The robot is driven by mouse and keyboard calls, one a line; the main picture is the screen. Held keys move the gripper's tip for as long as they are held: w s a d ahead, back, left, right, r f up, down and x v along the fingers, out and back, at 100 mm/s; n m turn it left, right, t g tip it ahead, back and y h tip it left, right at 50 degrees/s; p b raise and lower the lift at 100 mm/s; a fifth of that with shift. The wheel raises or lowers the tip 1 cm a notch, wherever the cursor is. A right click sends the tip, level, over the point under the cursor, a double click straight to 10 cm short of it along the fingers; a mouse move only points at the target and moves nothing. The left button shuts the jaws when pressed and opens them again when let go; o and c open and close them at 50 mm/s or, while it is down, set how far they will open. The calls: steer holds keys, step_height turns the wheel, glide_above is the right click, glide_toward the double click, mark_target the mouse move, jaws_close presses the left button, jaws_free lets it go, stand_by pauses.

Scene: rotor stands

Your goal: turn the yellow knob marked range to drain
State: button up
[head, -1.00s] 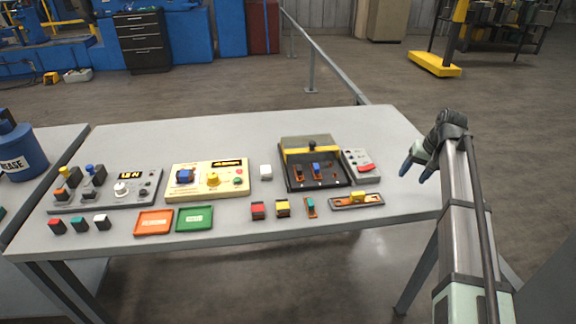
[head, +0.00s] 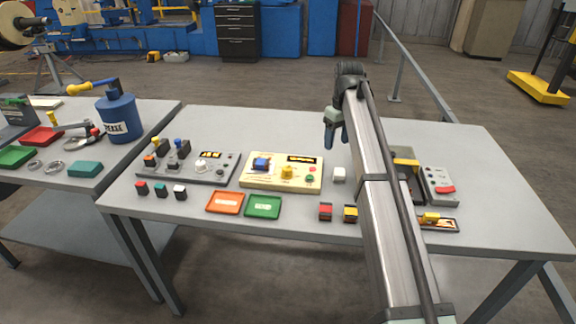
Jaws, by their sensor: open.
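The yellow knob (head: 287,173) sits on the right half of a cream control panel (head: 256,184) in the middle of the table. A blue knob (head: 261,164) is left of it on the same panel, and a dark display and small red and green buttons are to its right. The panel's markings are too small to read. My gripper (head: 334,141) is open and empty, fingers pointing down, above the table to the right of and beyond the panel, apart from it.
A grey lever panel (head: 190,168) is to the left. Orange (head: 225,202) and green (head: 263,207) trays lie in front. My arm partly hides a black-and-yellow device (head: 407,163). A second table with a blue can (head: 119,115) is at left.

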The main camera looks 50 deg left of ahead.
mark_target(288, 168)
steer(key=s+a+r+n, duration=0.3)
steer(key=s+a+n, duration=0.1)
steer(key=s+a, duration=0.7)
steer(key=shift+h, duration=0.3)
steer(key=f, duration=0.4)
steer(key=d+f, duration=0.1)
steer(key=f, duration=0.8)
steer(key=shift+s+d+f, duration=0.25)
steer(key=shift+s+f, duration=0.1)
steer(key=shift+f, duration=0.05)
steer(key=shift+c, duration=0.2)
steer(key=c, duration=1)
steer(key=shift+m, duration=0.3)
